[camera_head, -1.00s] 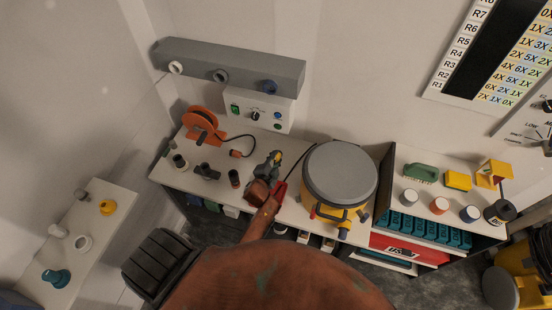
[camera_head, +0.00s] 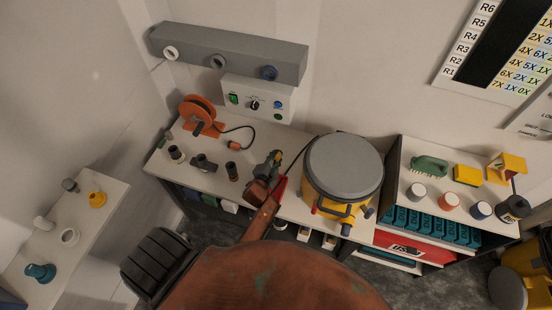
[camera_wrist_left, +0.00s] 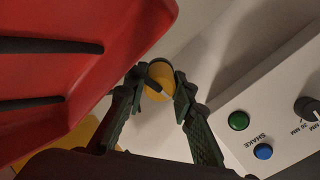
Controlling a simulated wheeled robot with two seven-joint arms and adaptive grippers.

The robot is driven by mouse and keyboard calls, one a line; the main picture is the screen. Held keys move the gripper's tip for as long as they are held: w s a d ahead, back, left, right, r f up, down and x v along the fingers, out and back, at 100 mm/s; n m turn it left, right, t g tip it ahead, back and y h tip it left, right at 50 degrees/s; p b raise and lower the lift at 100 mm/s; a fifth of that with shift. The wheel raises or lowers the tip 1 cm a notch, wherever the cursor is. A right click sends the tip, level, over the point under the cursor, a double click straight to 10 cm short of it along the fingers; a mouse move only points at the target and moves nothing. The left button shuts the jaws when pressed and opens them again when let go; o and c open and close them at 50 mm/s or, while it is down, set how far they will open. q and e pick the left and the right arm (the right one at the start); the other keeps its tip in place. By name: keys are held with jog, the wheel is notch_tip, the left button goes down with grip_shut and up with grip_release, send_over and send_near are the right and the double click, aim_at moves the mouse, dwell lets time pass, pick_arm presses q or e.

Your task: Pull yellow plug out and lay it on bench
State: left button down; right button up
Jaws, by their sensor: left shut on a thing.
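The yellow plug (camera_wrist_left: 157,82) is between the dark green fingertips of my left gripper (camera_wrist_left: 163,88) in the wrist view. My left gripper shows in the head view (camera_head: 272,162) just left of the yellow canister, shut on the plug, whose yellow (camera_head: 279,157) shows at the fingertips. The fingers and arm cover much of the plug. I cannot tell whether its far end sits in a socket or is free. The bench (camera_head: 212,182) lies below. My right gripper is not in view.
A yellow canister with a grey lid (camera_head: 343,170) stands close to the right of my gripper, a thin black hose beside it. Dark fittings (camera_head: 203,163) and an orange reel (camera_head: 200,113) stand left. A control box (camera_head: 258,98) is on the wall behind.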

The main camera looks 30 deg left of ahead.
pick_arm(q)
jog(key=shift+f+b, duration=0.3)
jog(key=shift+f, duration=0.2)
jog(key=shift+s+f, duration=0.2)
jog(key=shift+f, duration=0.35)
jog(key=c, duration=1.9)
grip_release()
jog(key=o, duration=0.3)
jog(key=shift+s+f, duration=0.1)
jog(key=shift+s, duration=0.05)
jog(key=shift+o, duration=0.3)
jog(key=v, duration=0.6)
jog(key=shift+s+r, duration=0.1)
jog(key=shift+r, duration=0.35)
jog(key=shift+s+d+r, duration=0.25)
jog(key=shift+s+r, duration=0.25)
jog(key=shift+r, duration=0.1)
jog(key=shift+w+r, duration=0.1)
jog(key=shift+r, duration=0.2)
